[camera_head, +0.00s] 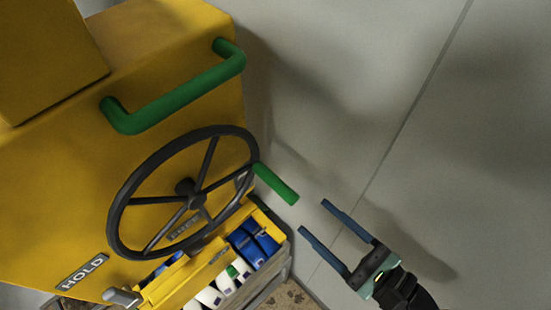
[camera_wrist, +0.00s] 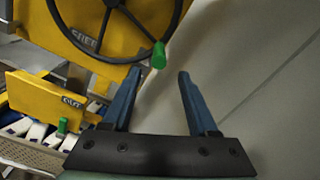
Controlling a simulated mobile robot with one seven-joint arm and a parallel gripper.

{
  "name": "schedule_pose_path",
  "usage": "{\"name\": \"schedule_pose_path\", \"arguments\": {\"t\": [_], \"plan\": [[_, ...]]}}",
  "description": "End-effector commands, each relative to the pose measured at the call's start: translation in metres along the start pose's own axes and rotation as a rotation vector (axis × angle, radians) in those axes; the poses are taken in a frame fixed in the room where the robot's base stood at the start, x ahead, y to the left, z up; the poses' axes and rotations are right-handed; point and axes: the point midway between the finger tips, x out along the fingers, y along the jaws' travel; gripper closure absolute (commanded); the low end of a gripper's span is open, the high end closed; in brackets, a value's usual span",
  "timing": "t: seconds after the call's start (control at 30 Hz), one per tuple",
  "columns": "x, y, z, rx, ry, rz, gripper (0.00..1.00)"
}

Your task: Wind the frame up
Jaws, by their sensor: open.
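A black spoked handwheel (camera_head: 115,222) is mounted on the face of a yellow machine body (camera_head: 60,190). A green crank handle (camera_head: 275,184) sticks out from the wheel's right rim; it also shows in the wrist view (camera_wrist: 159,55). My gripper (camera_head: 313,217) is open and empty, to the lower right of the green handle and apart from it. In the wrist view my two blue fingers (camera_wrist: 156,82) point up, with the green handle beyond them and between their tips. The frame that the wheel drives cannot be made out with certainty.
A green bar handle (camera_head: 175,97) is fixed above the wheel. Below the wheel, a tray (camera_head: 262,293) holds blue and white packs (camera_head: 246,250). Plates read HOLD (camera_head: 82,272) and, in the wrist view, OUT (camera_wrist: 72,102). The grey floor (camera_head: 450,150) at right is clear.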

Motion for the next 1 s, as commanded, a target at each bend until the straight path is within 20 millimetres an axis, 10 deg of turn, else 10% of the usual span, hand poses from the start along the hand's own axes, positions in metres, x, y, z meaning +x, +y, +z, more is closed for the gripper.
{"name": "schedule_pose_path", "arguments": {"t": [0.6, 1.0], "plan": [[0.110, 0.000, 0.001, -0.003, 0.001, 0.005, 0.41], [0.126, 0.001, -0.002, -0.004, 0.003, 0.002, 0.41]]}}
